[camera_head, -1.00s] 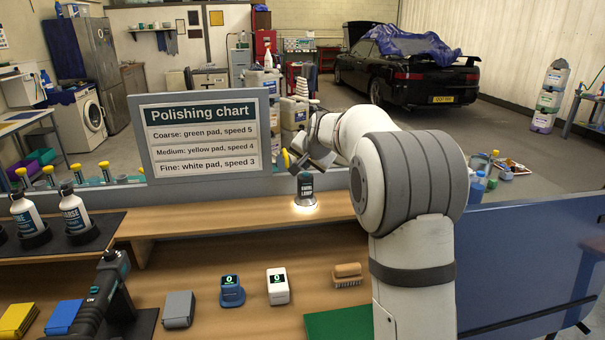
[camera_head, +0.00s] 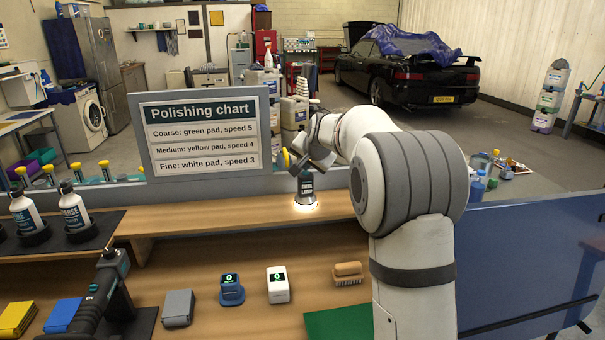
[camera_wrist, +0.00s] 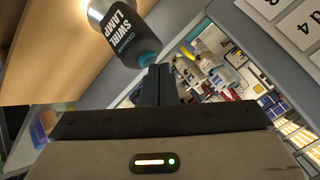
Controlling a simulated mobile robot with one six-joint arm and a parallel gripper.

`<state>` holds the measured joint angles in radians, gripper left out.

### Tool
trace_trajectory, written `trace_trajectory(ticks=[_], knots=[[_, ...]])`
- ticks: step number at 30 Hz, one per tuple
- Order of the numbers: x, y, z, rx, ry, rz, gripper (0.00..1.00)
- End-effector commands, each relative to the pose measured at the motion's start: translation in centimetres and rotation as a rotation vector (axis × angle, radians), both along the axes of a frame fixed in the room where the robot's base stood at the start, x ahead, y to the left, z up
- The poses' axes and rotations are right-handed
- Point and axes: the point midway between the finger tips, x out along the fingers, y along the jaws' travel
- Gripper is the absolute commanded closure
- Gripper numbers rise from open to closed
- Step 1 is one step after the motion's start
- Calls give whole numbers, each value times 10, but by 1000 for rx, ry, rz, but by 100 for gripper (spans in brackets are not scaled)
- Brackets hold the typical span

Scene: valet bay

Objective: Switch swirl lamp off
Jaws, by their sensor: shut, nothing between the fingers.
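The swirl lamp (camera_head: 305,190) stands upright on the raised wooden shelf, with a dark labelled body, a teal top and a bright glow at its base. It also shows in the wrist view (camera_wrist: 125,35), with its label and its teal end near my fingers. My gripper (camera_head: 297,165) is just above the lamp's top in the head view. In the wrist view my gripper (camera_wrist: 160,72) is shut and empty, its fingertips close to the lamp's teal end. I cannot tell whether they touch it.
The polishing chart (camera_head: 203,133) stands left of the lamp. Bottles (camera_head: 74,212) stand on a dark mat at left. A polisher (camera_head: 103,295), two small displays (camera_head: 231,290) (camera_head: 278,285) and a brush (camera_head: 348,273) lie on the lower bench. The shelf between chart and lamp is clear.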

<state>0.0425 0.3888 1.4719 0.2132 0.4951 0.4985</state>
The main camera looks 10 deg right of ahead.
Motion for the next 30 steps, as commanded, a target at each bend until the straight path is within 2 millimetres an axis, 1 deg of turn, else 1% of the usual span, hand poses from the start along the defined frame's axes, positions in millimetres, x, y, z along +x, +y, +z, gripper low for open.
trace_trajectory(ticks=[20,30], knots=[[0,0,-3,0,1,0,100],[0,0,8,1,1,-1,100]])
